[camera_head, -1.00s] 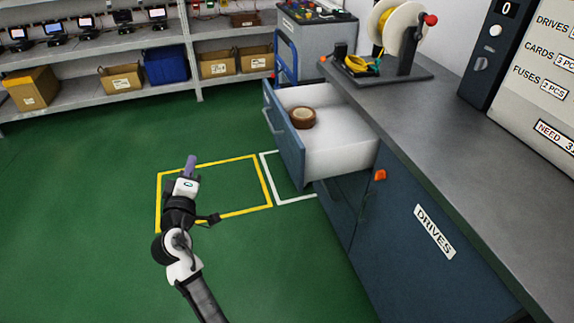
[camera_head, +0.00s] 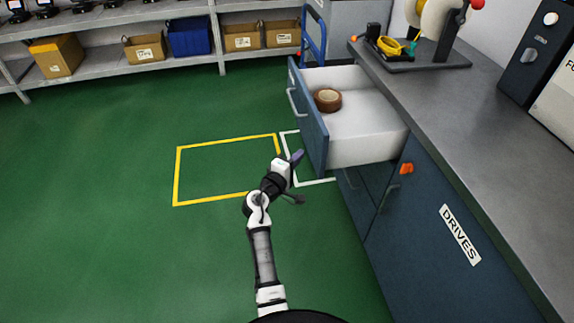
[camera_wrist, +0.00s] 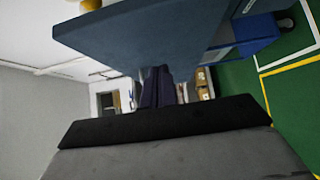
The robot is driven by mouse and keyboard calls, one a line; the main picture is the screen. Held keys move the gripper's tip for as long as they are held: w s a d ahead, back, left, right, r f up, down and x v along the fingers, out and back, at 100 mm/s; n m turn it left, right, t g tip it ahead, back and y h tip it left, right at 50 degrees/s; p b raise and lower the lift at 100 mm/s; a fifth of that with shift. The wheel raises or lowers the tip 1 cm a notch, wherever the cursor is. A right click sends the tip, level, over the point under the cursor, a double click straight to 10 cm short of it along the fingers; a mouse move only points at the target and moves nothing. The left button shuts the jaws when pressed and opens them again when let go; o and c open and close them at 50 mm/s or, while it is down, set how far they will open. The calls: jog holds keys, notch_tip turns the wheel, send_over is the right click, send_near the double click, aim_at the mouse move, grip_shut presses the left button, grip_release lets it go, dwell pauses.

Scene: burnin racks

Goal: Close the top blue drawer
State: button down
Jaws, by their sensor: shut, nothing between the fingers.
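The top blue drawer (camera_head: 308,118) is pulled out from the cabinet under the counter, with a white inside and a blue front with a light handle. A brown tape roll (camera_head: 327,99) lies in it. My gripper (camera_head: 298,156) is shut and empty, just left of the lower part of the drawer front in the head view. I cannot tell whether it touches the front. In the wrist view my dark fingertips (camera_wrist: 157,88) show below a blue panel (camera_wrist: 150,35), which looks like the drawer front.
The blue cabinet (camera_head: 430,220) carries a DRIVES label and an orange knob (camera_head: 406,168). A spool stand (camera_head: 415,58) stands on the grey counter (camera_head: 460,100). Shelves with bins (camera_head: 190,37) line the back. The green floor left of the drawer is clear.

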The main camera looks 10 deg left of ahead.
aim_at(315, 149)
jog(key=shift+w+d+p, duration=0.2)
jog(key=shift+w+d, duration=0.05)
jog(key=shift+d, duration=0.6)
jog(key=shift+w+d+p, duration=0.2)
jog(key=shift+d, duration=0.65)
